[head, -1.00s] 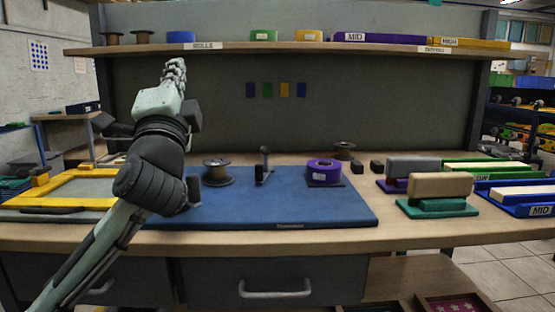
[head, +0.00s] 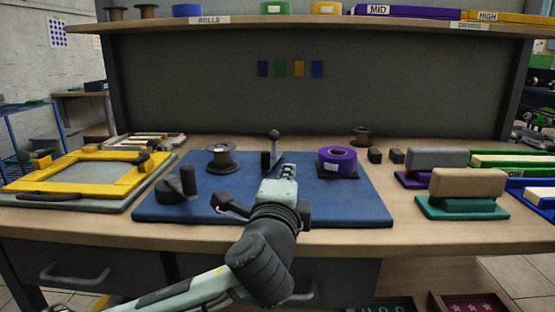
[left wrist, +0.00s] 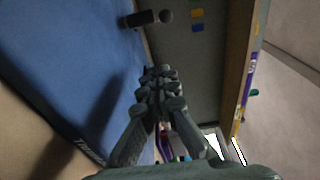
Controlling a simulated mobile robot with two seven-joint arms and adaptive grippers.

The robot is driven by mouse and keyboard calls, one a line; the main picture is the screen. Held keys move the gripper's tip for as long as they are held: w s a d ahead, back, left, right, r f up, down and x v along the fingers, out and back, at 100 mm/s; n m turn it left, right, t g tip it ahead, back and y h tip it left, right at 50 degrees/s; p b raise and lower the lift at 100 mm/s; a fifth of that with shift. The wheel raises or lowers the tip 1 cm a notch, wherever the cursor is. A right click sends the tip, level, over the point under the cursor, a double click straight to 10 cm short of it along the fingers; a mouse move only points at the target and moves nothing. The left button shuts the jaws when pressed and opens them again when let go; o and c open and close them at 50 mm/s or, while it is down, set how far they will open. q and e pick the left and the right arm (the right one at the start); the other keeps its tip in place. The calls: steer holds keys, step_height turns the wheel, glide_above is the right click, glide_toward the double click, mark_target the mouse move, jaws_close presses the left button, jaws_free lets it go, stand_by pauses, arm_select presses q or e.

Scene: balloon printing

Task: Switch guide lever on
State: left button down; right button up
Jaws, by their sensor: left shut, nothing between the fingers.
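The guide lever (head: 274,146), a thin dark stem with a round knob, stands roughly upright at the back of the blue board (head: 340,205). In the left wrist view the lever (left wrist: 147,18) shows near the top edge, with its round knob pointing right. My left gripper (head: 286,170) is shut and empty over the board, in front of the lever and slightly right of it in the head view. Its closed fingertips also show in the left wrist view (left wrist: 158,72), apart from the lever. My right gripper is not in view.
A dark block (head: 177,186) stands on the board's left part. A yellow frame (head: 75,173) lies farther left. Stamp-like blocks (head: 467,185) stand at right.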

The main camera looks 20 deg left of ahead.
arm_select(q)
steer(key=p, duration=0.1)
glide_toward(275, 157)
steer(key=w+d+r, duration=0.2)
steer(key=w, duration=0.1)
steer(key=w+d+r, duration=0.1)
steer(key=w, duration=0.1)
steer(key=shift+d+r, duration=0.1)
steer(key=shift+d, duration=0.25)
steer(key=shift+s+a, duration=0.4)
steer(key=shift+a, duration=0.15)
steer(key=shift+s+a, duration=0.4)
steer(key=shift+a, duration=0.2)
steer(key=shift+s+a, duration=0.25)
steer(key=shift+a, duration=0.1)
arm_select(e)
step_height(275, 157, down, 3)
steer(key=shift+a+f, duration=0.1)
